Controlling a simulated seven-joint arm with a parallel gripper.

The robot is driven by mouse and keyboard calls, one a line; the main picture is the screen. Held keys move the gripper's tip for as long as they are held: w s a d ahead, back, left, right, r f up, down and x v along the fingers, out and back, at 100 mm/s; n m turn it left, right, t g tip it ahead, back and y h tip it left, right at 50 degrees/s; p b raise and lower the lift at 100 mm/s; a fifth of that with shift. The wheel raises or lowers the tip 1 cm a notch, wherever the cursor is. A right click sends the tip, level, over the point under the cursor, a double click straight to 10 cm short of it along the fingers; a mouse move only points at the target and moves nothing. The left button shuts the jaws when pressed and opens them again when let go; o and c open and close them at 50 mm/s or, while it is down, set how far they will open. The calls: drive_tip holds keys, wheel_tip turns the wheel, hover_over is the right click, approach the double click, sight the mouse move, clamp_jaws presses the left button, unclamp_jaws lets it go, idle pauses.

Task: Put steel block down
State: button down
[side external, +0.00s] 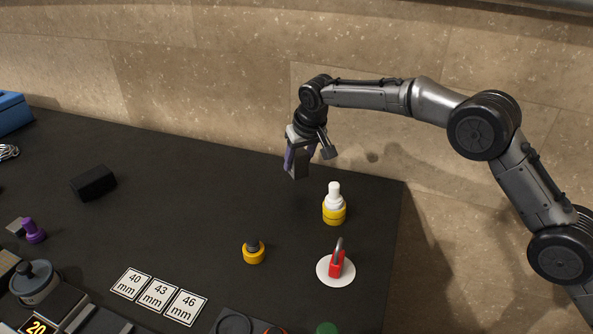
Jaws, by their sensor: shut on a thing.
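My gripper (300,160) is at the end of the arm, above the back right part of the dark table. It is shut on a grey block, the steel block (299,169), whose lower part shows below the fingers. The block appears held above the table, clear of the things around it. Part of it is hidden by the fingers.
A white and yellow bottle-like thing (334,207) stands right of the block. A red padlock-like thing (337,264) sits on a white disc. A yellow-ringed knob (254,252), number cards (158,294) and a black block (94,183) lie further left. The table's middle is free.

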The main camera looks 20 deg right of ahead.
sight(296, 171)
drive_tip(key=shift+w+a, duration=0.1)
drive_tip(key=shift+w, duration=0.25)
drive_tip(key=shift+f, duration=1.6)
drive_tip(key=shift+f, duration=0.15)
drive_tip(key=shift+c, duration=1.6)
unclamp_jaws()
drive_tip(key=shift+f, duration=0.25)
drive_tip(key=shift+r, duration=0.1)
drive_tip(key=v, duration=1.1)
drive_tip(key=shift+s+r, duration=0.3)
drive_tip(key=shift+r, duration=0.25)
